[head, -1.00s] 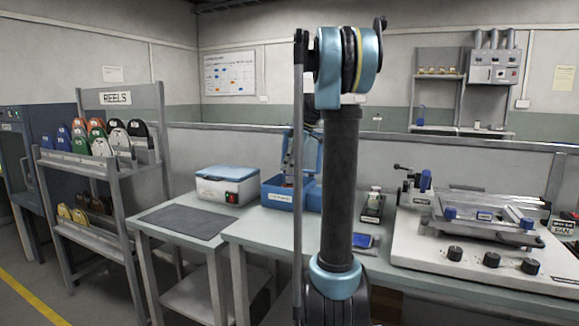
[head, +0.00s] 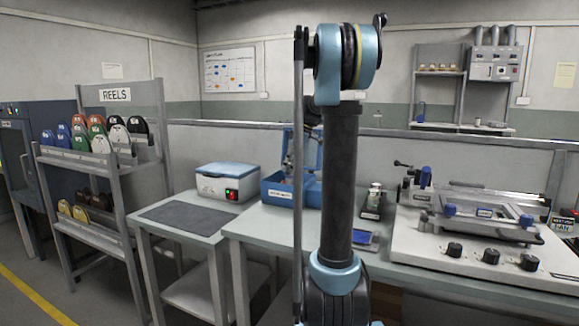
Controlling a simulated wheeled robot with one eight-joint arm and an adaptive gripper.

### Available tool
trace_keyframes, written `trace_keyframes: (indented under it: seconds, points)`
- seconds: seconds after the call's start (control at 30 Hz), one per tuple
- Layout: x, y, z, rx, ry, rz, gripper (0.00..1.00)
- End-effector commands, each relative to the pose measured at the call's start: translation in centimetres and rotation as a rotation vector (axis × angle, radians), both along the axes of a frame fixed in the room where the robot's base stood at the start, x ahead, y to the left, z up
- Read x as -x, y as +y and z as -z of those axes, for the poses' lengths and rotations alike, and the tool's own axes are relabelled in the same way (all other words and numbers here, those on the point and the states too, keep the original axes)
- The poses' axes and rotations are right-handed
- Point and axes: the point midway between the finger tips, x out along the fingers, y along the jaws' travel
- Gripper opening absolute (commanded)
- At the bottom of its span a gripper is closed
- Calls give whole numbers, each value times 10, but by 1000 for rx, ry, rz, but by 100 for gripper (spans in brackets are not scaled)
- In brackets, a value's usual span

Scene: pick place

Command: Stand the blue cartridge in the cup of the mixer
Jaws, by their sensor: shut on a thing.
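My own arm stands upright across the middle of the head view and hides much of what lies behind it. My gripper (head: 289,160) shows only partly and small, just left of the arm above the blue bin. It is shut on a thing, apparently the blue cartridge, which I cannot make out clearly. I cannot tell the mixer and its cup for certain. A white box with a blue lid and a lit switch (head: 228,184) stands left of the bin, and a small dark-based device (head: 374,203) stands right of the arm.
A labelled blue bin (head: 279,196) stands on the bench below my gripper. A dark mat (head: 186,214) lies clear on the left table. A small blue-screened item (head: 364,239) lies at the bench's front. A large printer-like machine (head: 470,235) fills the right. A reel rack (head: 103,155) stands left.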

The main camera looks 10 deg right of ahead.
Motion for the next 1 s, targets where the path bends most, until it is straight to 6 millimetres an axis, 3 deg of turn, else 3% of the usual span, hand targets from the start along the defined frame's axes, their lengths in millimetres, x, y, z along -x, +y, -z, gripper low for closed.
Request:
trace_keyframes:
  seconds: [1.0]
  points:
    - [0, 0, 10, 0, 0, 0, 0]
